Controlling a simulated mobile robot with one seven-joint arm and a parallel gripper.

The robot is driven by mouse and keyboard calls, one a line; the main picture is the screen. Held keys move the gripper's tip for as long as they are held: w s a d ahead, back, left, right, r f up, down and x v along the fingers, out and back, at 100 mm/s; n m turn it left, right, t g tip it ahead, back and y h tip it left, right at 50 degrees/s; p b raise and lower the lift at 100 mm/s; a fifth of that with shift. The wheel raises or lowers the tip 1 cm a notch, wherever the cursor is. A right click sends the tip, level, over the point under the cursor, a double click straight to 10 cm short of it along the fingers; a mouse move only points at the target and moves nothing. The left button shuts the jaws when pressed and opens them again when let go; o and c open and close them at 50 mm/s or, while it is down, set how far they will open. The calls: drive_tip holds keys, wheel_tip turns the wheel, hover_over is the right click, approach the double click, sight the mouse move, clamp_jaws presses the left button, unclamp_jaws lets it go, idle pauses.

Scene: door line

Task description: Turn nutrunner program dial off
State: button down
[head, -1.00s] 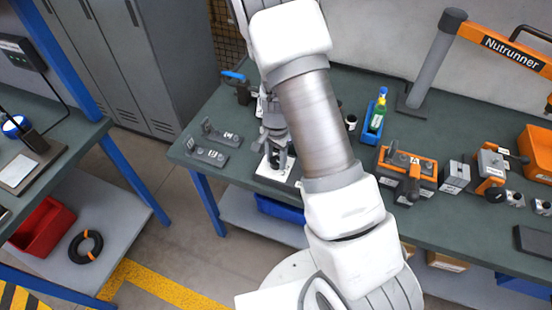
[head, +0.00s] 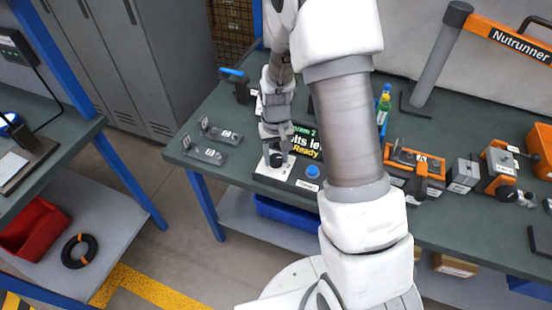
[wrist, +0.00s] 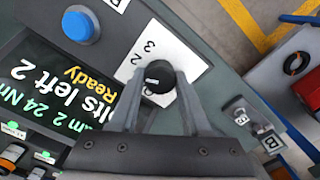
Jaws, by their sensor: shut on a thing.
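The program dial is a small black knob (wrist: 158,77) on a white plate (wrist: 165,45) with printed numbers; 2 and 3 are readable. My gripper (wrist: 160,85) is at the dial, with one finger on each side of the knob and shut on it. In the head view my gripper (head: 277,150) reaches down from above onto the plate at the left of the nutrunner controller. The controller screen (wrist: 70,75) is lit and reads "Ready" and "lts left 2" beside the plate. The dial's pointer setting is hard to tell.
A blue button (head: 312,171) sits right of the dial; it also shows in the wrist view (wrist: 80,27). Grey fixtures (head: 205,152) stand to the left on the green bench.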

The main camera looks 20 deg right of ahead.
sight(276, 158)
drive_tip(key=n, duration=0.6)
drive_tip(key=shift+b, duration=0.4)
drive_tip(key=n, duration=0.3)
drive_tip(key=shift+n, duration=0.4)
drive_tip(key=shift+n+p, duration=0.6)
drive_tip(key=shift+n, duration=1)
drive_tip(key=shift+c, duration=1.8)
unclamp_jaws()
drive_tip(key=shift+r, duration=0.1)
wheel_tip(276, 158, up, 17)
drive_tip(key=p, duration=0.2)
drive_tip(key=shift+r, duration=0.15)
